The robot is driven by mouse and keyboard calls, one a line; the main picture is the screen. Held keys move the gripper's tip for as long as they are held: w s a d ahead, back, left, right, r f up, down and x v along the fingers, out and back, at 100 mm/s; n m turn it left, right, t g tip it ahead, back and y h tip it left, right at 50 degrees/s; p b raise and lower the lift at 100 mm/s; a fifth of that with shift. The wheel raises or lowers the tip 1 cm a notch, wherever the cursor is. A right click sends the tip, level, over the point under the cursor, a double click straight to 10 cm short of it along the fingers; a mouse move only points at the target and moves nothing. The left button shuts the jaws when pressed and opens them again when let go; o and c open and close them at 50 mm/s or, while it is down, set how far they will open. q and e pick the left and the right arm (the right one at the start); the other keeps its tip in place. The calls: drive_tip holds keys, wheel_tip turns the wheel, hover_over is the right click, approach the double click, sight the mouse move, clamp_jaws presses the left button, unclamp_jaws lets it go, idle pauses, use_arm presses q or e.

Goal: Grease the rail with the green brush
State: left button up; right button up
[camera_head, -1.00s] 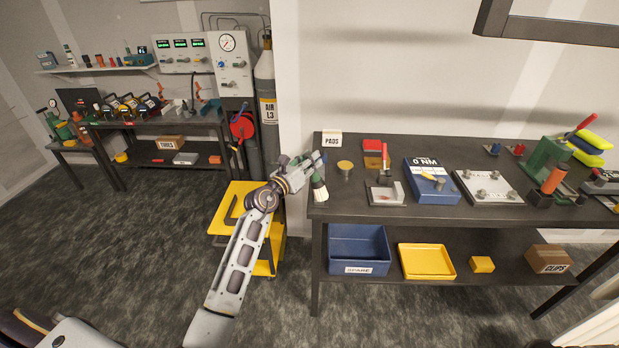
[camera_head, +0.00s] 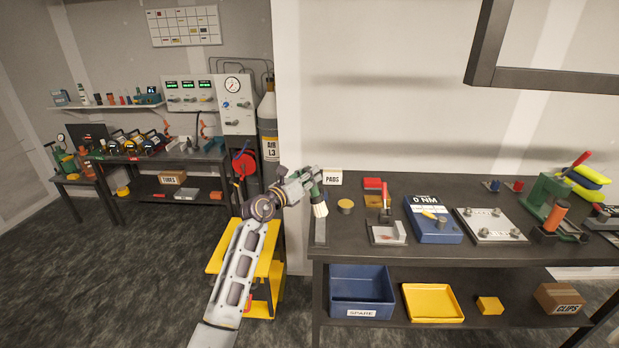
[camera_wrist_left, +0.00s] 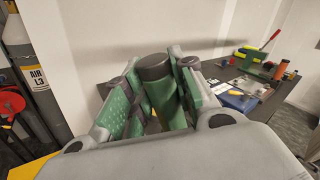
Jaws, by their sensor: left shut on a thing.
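My left gripper (camera_head: 312,184) is shut on the green brush (camera_head: 320,209), whose pale bristles point down over the left end of the bench. In the left wrist view the green handle (camera_wrist_left: 158,92) with its dark cap stands between the green finger pads of the left gripper (camera_wrist_left: 150,108). A narrow grey metal strip (camera_head: 319,236), which looks like the rail, lies at the bench's left end, just below the bristles in the picture. I cannot tell whether the bristles touch it. My right gripper is not in view.
The dark bench (camera_head: 360,255) carries a PADS sign (camera_head: 332,178), a round yellow-topped tin (camera_head: 345,206), a grey block fixture (camera_head: 388,234), a blue 0 NM device (camera_head: 434,228) and a plate (camera_head: 490,225). A yellow cart (camera_head: 265,255) stands left of the bench.

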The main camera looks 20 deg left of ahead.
sight(315, 192)
use_arm(q)
drive_tip(key=shift+f+b, duration=0.95)
drive_tip(key=shift+f, duration=0.5)
drive_tip(key=shift+f+b, duration=1)
drive_tip(key=shift+b, duration=0.2)
drive_tip(key=shift+r, duration=0.1)
